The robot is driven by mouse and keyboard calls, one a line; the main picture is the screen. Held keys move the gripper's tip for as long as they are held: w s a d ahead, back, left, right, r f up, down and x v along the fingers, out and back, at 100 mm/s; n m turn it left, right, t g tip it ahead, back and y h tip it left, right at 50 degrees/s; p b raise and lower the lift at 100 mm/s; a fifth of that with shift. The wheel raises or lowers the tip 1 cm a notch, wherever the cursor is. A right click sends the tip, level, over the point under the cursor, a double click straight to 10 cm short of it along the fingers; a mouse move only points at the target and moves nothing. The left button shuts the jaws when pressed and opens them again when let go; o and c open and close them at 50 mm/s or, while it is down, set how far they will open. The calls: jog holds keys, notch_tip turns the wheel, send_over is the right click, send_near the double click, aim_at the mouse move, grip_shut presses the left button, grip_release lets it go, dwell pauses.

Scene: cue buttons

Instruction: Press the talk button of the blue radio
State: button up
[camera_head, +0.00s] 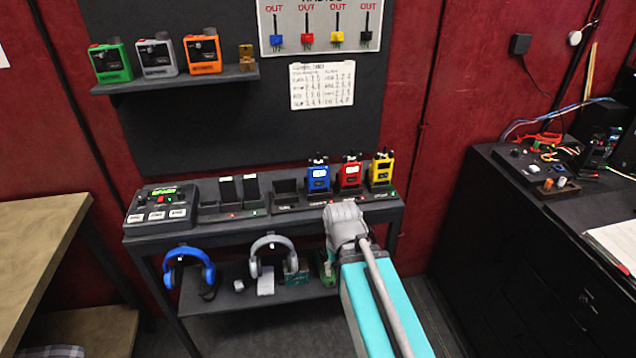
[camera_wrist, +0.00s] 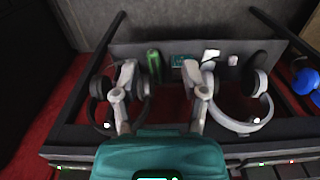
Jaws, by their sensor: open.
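The blue radio (camera_head: 318,180) stands upright in the charger row on the black table. It has a white label on its front, and I cannot make out its talk button at this size. The red radio (camera_head: 351,175) is to its right. My gripper (camera_head: 343,215) is in front of the table, just below and right of the blue radio, and apart from it. In the wrist view my gripper (camera_wrist: 160,75) is open and empty, its two grey fingers spread over the lower shelf area. The blue radio is not visible in the wrist view.
A yellow radio (camera_head: 381,171) stands right of the red one. Empty chargers and a control box (camera_head: 162,207) are to the left. Blue headphones (camera_head: 188,268) and grey headphones (camera_head: 268,248) hang at the table's front. Toy-like radios (camera_head: 156,57) sit on a wall shelf.

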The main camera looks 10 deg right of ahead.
jog(key=shift+c, duration=0.2)
grip_shut()
dwell(1.4)
